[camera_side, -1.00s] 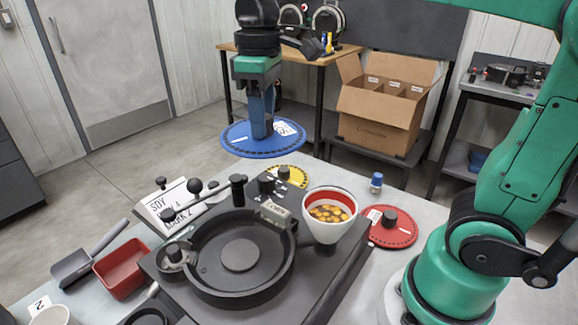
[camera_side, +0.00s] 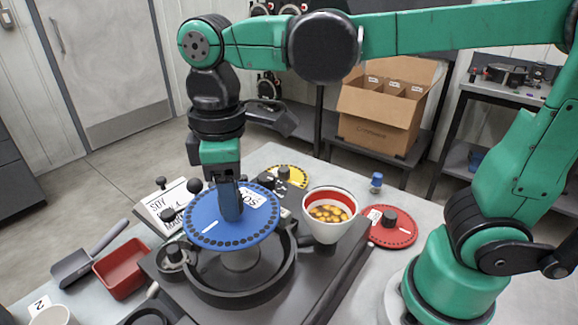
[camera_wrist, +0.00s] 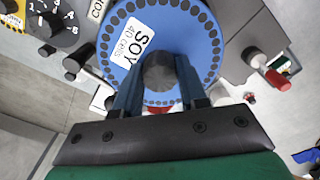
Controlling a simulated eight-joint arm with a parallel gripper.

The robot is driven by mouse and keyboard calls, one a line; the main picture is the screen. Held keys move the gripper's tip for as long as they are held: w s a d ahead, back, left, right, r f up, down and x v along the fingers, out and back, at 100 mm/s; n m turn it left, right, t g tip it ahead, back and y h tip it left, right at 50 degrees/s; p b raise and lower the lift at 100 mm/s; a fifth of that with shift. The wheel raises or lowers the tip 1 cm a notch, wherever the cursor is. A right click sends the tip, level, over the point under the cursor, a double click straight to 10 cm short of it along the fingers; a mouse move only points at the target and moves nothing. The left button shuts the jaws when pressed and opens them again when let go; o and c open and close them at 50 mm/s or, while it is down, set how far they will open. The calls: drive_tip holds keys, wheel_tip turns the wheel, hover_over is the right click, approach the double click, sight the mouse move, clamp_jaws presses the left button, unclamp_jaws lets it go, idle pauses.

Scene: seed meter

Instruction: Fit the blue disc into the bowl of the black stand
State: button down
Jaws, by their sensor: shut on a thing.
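The blue disc (camera_side: 212,228) has a ring of dark holes near its rim and a white label that reads SOY in the wrist view (camera_wrist: 140,48). My gripper (camera_side: 230,212) is shut on the disc's dark central knob (camera_wrist: 160,72). The disc hangs above the round bowl (camera_side: 288,262) of the black stand (camera_side: 325,285), slightly tilted in the side view and apart from the bowl's floor. It hides the bowl's back left part; the bowl's front and right wall and part of its grey centre show below it. I cannot tell whether the disc touches the rim.
A white hopper (camera_side: 325,232) with yellow grains stands right of the bowl. A red disc (camera_side: 388,234) and a yellow disc (camera_side: 292,176) lie on the table. A red tray (camera_side: 120,272), a scoop (camera_side: 75,265) and a paper sign (camera_side: 160,212) are at left.

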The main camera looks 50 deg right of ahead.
hover_over(241, 254)
drive_tip(key=shift+f, duration=2.6)
drive_tip(key=shift+f, duration=0.4)
drive_tip(key=shift+f, duration=0.3)
drive_tip(key=shift+f, duration=0.6)
drive_tip(key=shift+c, duration=0.8)
unclamp_jaws()
drive_tip(key=shift+r, duration=3)
